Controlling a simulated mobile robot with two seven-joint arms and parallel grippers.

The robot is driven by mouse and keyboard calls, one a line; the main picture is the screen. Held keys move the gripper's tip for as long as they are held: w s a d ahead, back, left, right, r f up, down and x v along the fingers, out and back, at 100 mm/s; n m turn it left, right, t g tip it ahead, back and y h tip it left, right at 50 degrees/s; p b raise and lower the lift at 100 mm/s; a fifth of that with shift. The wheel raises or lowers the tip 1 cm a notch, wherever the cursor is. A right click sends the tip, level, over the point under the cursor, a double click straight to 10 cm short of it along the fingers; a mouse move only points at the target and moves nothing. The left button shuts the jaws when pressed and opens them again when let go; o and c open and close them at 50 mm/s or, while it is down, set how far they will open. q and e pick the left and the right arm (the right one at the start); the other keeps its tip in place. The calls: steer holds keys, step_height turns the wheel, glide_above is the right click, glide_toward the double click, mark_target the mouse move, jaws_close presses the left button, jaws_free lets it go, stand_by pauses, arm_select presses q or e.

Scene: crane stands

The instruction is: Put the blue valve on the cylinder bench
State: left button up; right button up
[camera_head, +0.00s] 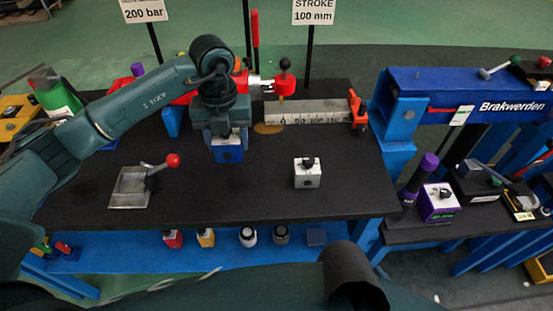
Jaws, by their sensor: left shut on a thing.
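The blue valve (229,155) is a small blue block in the middle of the black-topped bench (240,195). My left gripper (226,137) comes down on it from above and is shut on it. The gripper hides the valve's top. The valve's underside is at or just above the bench top; I cannot tell whether it touches. My right gripper is not in view.
A white valve block (307,175) stands to the right on the bench. A metal plate with a red-knobbed lever (133,188) lies to the left. A ruler block (308,111) is behind. Several small blocks stand on the blue lower shelf (130,250).

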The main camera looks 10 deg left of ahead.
arm_select(q)
steer(key=shift+w, duration=0.3)
step_height(320, 180, down, 10)
steer(key=shift+r+p, duration=0.25)
steer(key=shift+p, duration=0.25)
steer(key=shift+w+f, duration=0.1)
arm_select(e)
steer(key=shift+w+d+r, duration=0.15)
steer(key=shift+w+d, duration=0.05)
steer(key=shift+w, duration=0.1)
arm_select(q)
steer(key=shift+f, duration=0.15)
steer(key=o, duration=1.1)
steer(key=shift+f, duration=0.15)
steer(key=o, duration=0.5)
